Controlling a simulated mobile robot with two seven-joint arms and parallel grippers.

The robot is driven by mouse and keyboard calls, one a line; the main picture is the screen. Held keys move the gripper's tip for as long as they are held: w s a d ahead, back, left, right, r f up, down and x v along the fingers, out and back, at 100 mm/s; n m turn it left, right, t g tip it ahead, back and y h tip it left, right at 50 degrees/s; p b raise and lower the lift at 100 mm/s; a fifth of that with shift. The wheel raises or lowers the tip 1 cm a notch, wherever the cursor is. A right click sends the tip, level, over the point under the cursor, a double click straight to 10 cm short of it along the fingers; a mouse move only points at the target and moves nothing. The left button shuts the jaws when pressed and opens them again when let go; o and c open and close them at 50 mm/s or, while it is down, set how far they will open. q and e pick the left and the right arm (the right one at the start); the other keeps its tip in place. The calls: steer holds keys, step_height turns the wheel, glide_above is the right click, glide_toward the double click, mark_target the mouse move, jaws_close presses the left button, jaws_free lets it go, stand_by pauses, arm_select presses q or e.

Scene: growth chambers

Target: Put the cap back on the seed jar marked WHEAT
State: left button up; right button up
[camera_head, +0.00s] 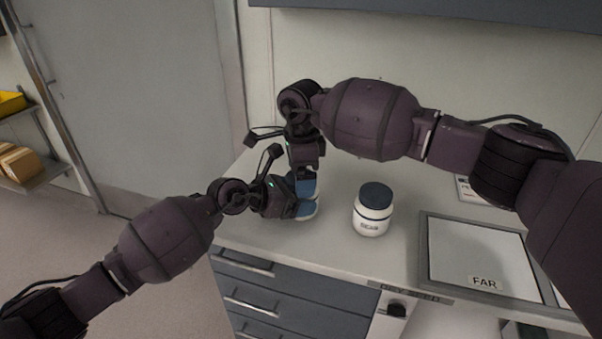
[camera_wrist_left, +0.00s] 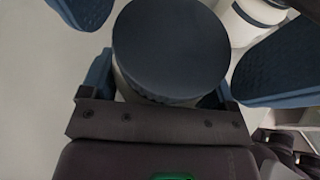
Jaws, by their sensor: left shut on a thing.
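A white jar (camera_wrist_left: 128,88) stands between the fingers of my left gripper (camera_head: 305,208), which is shut on it. A round dark blue cap (camera_wrist_left: 170,48) sits over the jar's mouth in the left wrist view; whether it is fully seated I cannot tell. My right gripper (camera_head: 305,186) is right above and behind the left one. Its blue fingers are spread on either side of the cap, apparently clear of it. In the head view the grippers hide most of this jar, and its label is not visible.
A grey-framed tray (camera_head: 424,258) marked FAR lies farther right on the bench (camera_head: 330,245). Drawers are below the front edge.

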steer(key=shift+o, duration=0.5)
steer(key=shift+r, duration=2.25)
step_height(320, 180, up, 12)
arm_select(q)
steer(key=o, duration=1.6)
steer(key=p+v, duration=0.1)
steer(key=v, duration=0.8)
steer(key=shift+s+a+r+p, duration=0.15)
steer(key=shift+a+r+p, duration=0.1)
steer(key=shift+p, duration=0.15)
steer(key=shift+s+a+r, duration=0.15)
steer(key=shift+s+a, duration=0.15)
steer(key=shift+a, duration=0.15)
arm_select(e)
steer(key=shift+t, duration=0.4)
steer(key=shift+s+r, duration=0.2)
steer(key=shift+r, duration=0.7)
steer(key=shift+s+r, duration=0.2)
steer(key=shift+r, duration=0.7)
steer(key=shift+s+r, duration=0.2)
steer(key=shift+r, duration=0.7)
